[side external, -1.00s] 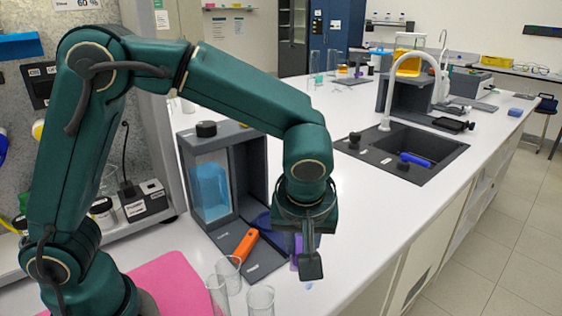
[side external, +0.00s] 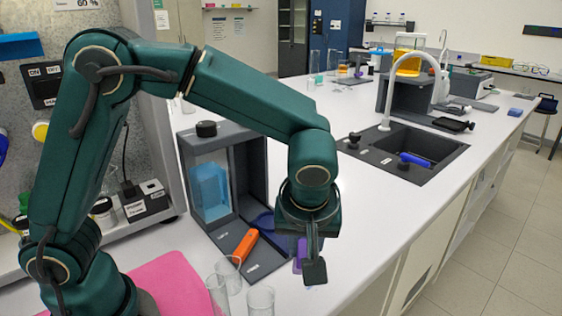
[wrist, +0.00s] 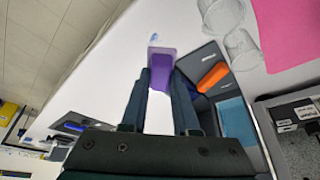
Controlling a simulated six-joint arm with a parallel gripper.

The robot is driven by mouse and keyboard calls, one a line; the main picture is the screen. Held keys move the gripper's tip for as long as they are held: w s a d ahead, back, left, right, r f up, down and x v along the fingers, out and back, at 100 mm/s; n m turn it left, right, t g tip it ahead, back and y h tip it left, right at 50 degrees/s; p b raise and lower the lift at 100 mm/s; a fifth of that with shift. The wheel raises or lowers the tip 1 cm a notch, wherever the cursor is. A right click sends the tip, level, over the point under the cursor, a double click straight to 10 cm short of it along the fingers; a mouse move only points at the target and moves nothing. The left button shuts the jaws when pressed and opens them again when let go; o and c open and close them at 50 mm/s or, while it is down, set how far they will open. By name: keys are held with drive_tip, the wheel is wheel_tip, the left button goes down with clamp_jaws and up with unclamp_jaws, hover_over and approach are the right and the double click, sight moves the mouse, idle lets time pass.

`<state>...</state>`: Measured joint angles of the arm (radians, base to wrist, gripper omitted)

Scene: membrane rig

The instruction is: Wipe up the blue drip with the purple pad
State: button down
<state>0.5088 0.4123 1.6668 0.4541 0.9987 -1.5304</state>
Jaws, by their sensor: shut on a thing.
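My gripper (side external: 306,262) is shut on the purple pad (side external: 299,251), just above or at the white bench top; I cannot tell whether the pad touches it. In the wrist view the purple pad (wrist: 161,63) sits between my fingertips. A small pale blue drip (wrist: 154,38) shows on the white surface just beyond the pad's end in that view. In the side view the drip is hidden, apparently behind my dark finger.
The dark membrane rig (side external: 238,160) with its blue-filled tank stands left of my gripper, an orange-handled tool (side external: 245,246) on its base. Clear glass beakers (side external: 261,301) stand close at front left, near a pink mat (side external: 172,284). The bench's front edge is close on the right.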

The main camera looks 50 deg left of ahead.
drive_tip(key=shift+f, duration=3.85)
drive_tip(key=w, duration=0.2)
drive_tip(key=shift+w+r, duration=0.1)
drive_tip(key=shift+w, duration=0.9)
drive_tip(key=shift+s, duration=1.85)
drive_tip(key=shift+s+r, duration=0.15)
drive_tip(key=shift+r, duration=4)
